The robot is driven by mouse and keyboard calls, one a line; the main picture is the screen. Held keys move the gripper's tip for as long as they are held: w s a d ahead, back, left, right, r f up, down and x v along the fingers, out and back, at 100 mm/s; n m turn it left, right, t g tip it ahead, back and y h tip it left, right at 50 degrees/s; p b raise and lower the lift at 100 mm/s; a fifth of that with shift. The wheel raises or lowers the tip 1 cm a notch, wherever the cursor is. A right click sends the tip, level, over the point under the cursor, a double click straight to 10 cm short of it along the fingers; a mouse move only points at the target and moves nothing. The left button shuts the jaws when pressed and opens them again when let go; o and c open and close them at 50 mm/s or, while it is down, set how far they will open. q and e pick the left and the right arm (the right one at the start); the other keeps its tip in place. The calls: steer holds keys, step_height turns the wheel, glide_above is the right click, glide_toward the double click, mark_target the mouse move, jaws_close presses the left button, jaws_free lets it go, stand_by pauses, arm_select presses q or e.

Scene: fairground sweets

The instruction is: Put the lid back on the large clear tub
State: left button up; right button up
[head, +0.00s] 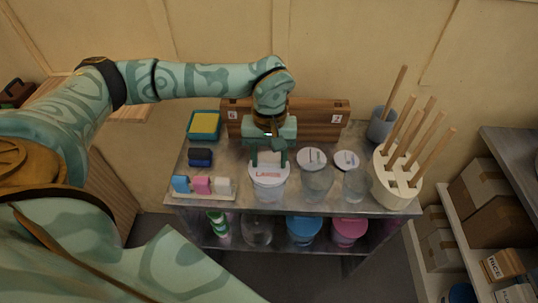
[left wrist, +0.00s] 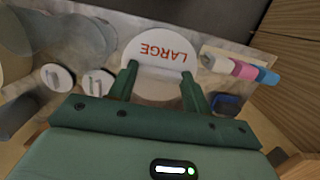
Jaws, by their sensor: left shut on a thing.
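The large clear tub (head: 267,193) stands at the front middle of the metal table. The round white lid (head: 266,178), marked LARGE in red, is over the tub's mouth; I cannot tell whether it is fully seated. My left gripper (head: 268,160) is above it, pointing down, with its fingers shut on the lid's raised grip. In the left wrist view the lid (left wrist: 160,45) lies between and beyond the fingertips of the left gripper (left wrist: 157,80). The tub is mostly hidden under the lid there. My right gripper is not in view.
Further right are a holder with wooden sticks (head: 393,189) and a grey pot (head: 380,126). Coloured blocks (head: 202,185) sit left. A wooden box (head: 318,121) stands behind.

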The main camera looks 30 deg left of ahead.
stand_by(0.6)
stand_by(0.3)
arm_select(q)
steer(key=o, duration=1.5)
steer(key=shift+r+p, duration=0.1)
steer(key=shift+p, duration=0.25)
step_height(320, 180, up, 7)
steer(key=p, duration=0.6)
steer(key=shift+c, duration=0.4)
jaws_close()
